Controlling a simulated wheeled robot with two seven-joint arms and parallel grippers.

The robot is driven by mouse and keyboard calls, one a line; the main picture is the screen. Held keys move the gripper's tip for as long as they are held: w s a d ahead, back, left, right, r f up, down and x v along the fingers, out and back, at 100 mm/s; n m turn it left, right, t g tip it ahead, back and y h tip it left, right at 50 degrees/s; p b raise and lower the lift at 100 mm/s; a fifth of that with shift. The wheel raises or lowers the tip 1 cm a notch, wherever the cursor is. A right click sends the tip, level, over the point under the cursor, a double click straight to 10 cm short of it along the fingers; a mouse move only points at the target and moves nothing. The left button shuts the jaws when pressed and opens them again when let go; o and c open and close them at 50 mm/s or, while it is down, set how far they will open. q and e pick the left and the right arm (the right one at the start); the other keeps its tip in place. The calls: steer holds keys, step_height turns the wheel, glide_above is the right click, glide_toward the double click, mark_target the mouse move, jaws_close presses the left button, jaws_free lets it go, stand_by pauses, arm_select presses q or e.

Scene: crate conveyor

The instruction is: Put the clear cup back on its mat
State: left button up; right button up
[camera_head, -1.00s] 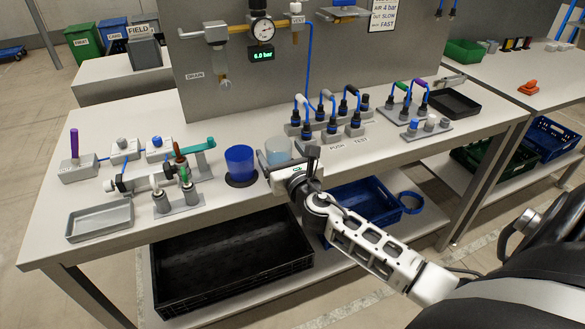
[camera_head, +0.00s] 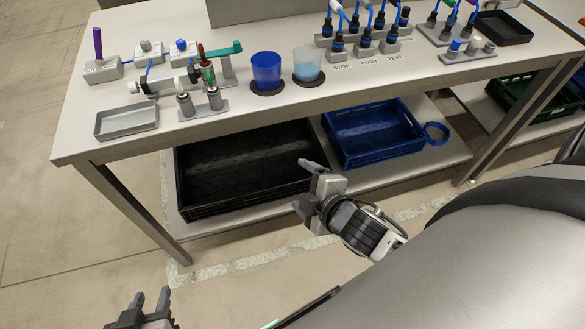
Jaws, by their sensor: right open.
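The clear cup (camera_head: 307,62), with pale blue liquid low inside, stands upright on a round black mat (camera_head: 308,82) near the front edge of the bench. My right gripper (camera_head: 304,187) is open and empty, in front of and below the bench edge, well apart from the cup. My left gripper (camera_head: 151,295) is at the bottom left, far from the bench top, with its two fingers apart and nothing between them.
A blue cup (camera_head: 267,70) stands on its own mat just left of the clear cup. Valve blocks and a grey tray (camera_head: 127,121) lie further left, a connector row (camera_head: 365,46) to the right. A black crate (camera_head: 240,165) and a blue crate (camera_head: 372,133) sit on the lower shelf.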

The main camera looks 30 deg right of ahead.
steer(key=s+a+f+m+g+y, duration=0.1)
steer(key=s+a+m, duration=0.4)
steer(key=m, duration=0.5)
steer(key=shift+a+f+g+y, duration=0.3)
steer(key=shift+a+f+y, duration=0.4)
steer(key=shift+a+y, duration=0.1)
steer(key=shift+s, duration=0.1)
